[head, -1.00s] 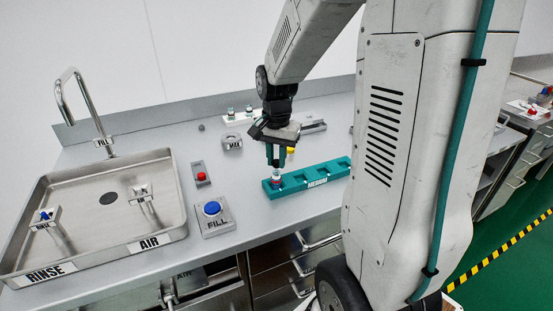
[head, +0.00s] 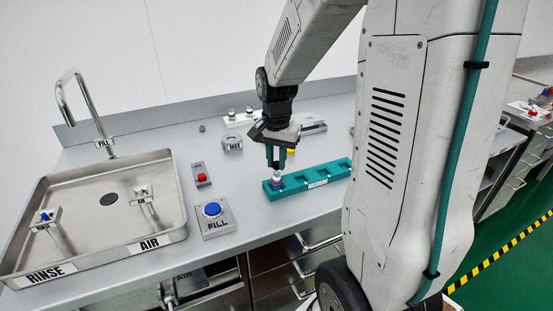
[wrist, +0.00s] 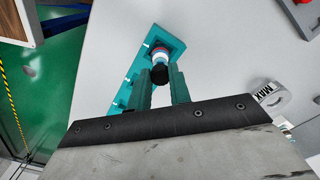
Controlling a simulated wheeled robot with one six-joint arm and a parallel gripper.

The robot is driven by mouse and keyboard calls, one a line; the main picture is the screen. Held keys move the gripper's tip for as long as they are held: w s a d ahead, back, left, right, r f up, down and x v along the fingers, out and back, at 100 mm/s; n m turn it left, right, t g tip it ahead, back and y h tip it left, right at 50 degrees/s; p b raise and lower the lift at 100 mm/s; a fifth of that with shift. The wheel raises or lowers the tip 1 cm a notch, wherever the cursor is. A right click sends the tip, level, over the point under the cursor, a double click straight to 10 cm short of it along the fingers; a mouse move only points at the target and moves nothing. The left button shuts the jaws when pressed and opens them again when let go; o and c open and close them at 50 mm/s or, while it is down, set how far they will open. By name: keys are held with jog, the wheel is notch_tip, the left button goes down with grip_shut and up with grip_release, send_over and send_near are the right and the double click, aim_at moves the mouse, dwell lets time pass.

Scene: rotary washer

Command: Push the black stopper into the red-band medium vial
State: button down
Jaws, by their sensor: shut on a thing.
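The red-band vial (wrist: 161,50) stands upright in the end slot of the teal MEDIUM rack (head: 335,172). Its pale neck and part of the red band show in the wrist view; it is small in the head view (head: 277,180). The black stopper (wrist: 159,76) is between the fingers of my gripper (head: 276,164), which is shut on it. The stopper is in line with the vial mouth, at or just above it. I cannot tell whether it touches or sits inside the neck.
The other rack slots look empty. A yellow-topped item (head: 291,152) stands behind my gripper. The blue FILL button (head: 213,209), a red button (head: 201,177) and the sink (head: 100,205) lie to the left.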

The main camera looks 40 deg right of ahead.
jog(key=shift+f, duration=0.85)
dwell(1.0)
jog(key=c, duration=1.2)
grip_release()
notch_tip(320, 180, up, 8)
jog(key=shift+f, duration=0.1)
jog(key=s+a+r+n, duration=0.3)
jog(key=s+a+n, duration=0.3)
jog(key=s, duration=0.3)
jog(key=s+a+r+n+t, duration=0.1)
jog(key=s+a+r+n, duration=0.2)
jog(key=s+a+n, duration=0.3)
jog(key=s+a, duration=0.2)
jog(key=s, duration=0.2)
jog(key=shift+s, duration=0.2)
